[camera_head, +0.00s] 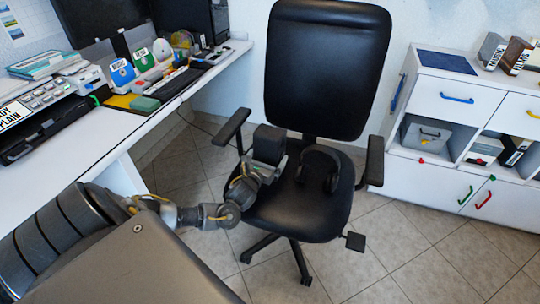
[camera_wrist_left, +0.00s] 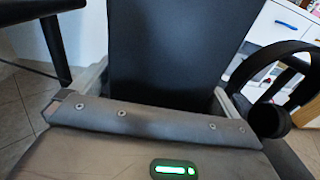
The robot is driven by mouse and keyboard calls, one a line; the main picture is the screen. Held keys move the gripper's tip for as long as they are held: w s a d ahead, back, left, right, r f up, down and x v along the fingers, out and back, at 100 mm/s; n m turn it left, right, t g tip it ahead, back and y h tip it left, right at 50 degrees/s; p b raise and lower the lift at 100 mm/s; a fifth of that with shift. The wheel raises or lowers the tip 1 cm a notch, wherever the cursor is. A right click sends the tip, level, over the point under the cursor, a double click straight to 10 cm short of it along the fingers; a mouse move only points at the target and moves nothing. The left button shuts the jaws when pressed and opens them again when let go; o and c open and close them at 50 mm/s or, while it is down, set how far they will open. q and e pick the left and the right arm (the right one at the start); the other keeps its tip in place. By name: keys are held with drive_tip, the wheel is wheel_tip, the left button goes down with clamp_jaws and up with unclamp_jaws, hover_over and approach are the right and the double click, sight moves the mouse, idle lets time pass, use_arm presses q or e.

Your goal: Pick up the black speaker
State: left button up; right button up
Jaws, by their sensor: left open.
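The black speaker (camera_head: 269,143) is a dark upright box on the left part of the black chair seat. My left gripper (camera_head: 264,168) is just in front of it, low over the seat. In the left wrist view, the dark speaker (camera_wrist_left: 170,50) fills the space between the two grey fingers of my left gripper (camera_wrist_left: 158,92). The jaws are open, one finger on each side of it; whether they touch it I cannot tell. The speaker's lower part is hidden by the gripper. My right gripper is not in view.
Black headphones (camera_head: 318,168) lie on the seat right of the speaker, close to my gripper's right side. Armrests (camera_head: 231,127) and the tall chair back (camera_head: 326,70) surround the seat. A cluttered white desk (camera_head: 112,135) is at left, white drawers (camera_head: 460,97) at right.

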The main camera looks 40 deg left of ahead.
sight(269, 142)
use_arm(q)
drive_tip(key=shift+x, duration=1.15)
drive_tip(key=c, duration=1.1)
drive_tip(key=shift+c, duration=0.5)
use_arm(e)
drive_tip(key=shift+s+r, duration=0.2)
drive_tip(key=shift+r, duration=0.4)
use_arm(q)
drive_tip(key=shift+r, duration=0.15)
drive_tip(key=s+r+p, duration=0.1)
drive_tip(key=r, duration=0.2)
drive_tip(key=s+d+r+p, duration=0.1)
drive_tip(key=r, duration=0.1)
drive_tip(key=s+d+r+p, duration=0.1)
drive_tip(key=r, duration=0.2)
drive_tip(key=shift+s+d+r+p, duration=0.25)
drive_tip(key=shift+s+r+p, duration=0.05)
drive_tip(key=shift+s+r, duration=0.1)
drive_tip(key=s+d+r+p, duration=0.2)
drive_tip(key=s+d+r, duration=0.2)
drive_tip(key=s, duration=0.4)
drive_tip(key=shift+d, duration=0.45)
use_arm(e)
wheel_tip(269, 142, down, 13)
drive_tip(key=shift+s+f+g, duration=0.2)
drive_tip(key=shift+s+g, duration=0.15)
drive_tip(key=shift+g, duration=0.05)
